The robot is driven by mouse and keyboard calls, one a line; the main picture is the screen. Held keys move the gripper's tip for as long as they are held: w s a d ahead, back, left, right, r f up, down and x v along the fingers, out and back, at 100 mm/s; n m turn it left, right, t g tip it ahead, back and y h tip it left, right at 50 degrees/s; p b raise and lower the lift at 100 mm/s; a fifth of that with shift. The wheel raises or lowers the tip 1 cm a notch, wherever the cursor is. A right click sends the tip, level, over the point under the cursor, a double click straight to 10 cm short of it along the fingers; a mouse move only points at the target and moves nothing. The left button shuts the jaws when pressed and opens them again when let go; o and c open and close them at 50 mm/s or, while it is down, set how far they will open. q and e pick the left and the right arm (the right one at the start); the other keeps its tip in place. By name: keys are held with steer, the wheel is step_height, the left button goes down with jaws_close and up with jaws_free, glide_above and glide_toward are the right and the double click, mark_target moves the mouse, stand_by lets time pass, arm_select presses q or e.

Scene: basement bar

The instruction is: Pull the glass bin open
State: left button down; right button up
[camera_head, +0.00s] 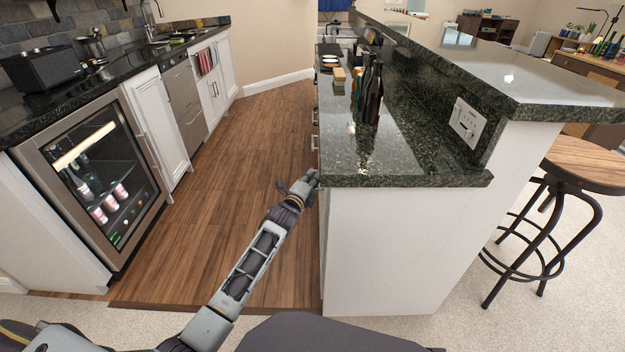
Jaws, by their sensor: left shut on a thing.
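My left gripper (311,180) is at the near end of the left face of the bar counter (410,250), just below the dark stone top. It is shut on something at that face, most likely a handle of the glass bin. The face is seen almost edge-on, so the bin's front and the held part are hidden, and I cannot tell whether it stands open. My left arm reaches up to it from the lower left. My right gripper is not in view.
Dark bottles (372,92) and small items stand on the counter. Metal handles (315,143) show farther along its left face. A glass-door fridge (95,185) stands across the wooden aisle (225,170), which is clear. A bar stool (580,165) is at right.

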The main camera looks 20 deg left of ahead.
arm_select(q)
steer(key=shift+a, duration=0.2)
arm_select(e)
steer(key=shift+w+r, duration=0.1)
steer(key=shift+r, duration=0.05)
arm_select(q)
steer(key=s+a+p, duration=0.3)
steer(key=a+p, duration=0.1)
steer(key=a, duration=0.8)
steer(key=s+a+p, duration=0.4)
steer(key=a, duration=0.8)
steer(key=shift+a+p, duration=0.3)
steer(key=shift+p, duration=0.05)
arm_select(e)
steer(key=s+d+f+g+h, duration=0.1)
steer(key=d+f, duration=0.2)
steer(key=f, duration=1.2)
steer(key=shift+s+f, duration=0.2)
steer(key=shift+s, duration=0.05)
arm_select(q)
steer(key=shift+s, duration=0.1)
steer(key=c, duration=1.8)
jaws_free()
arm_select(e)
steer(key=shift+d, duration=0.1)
arm_select(q)
steer(key=shift+s, duration=0.1)
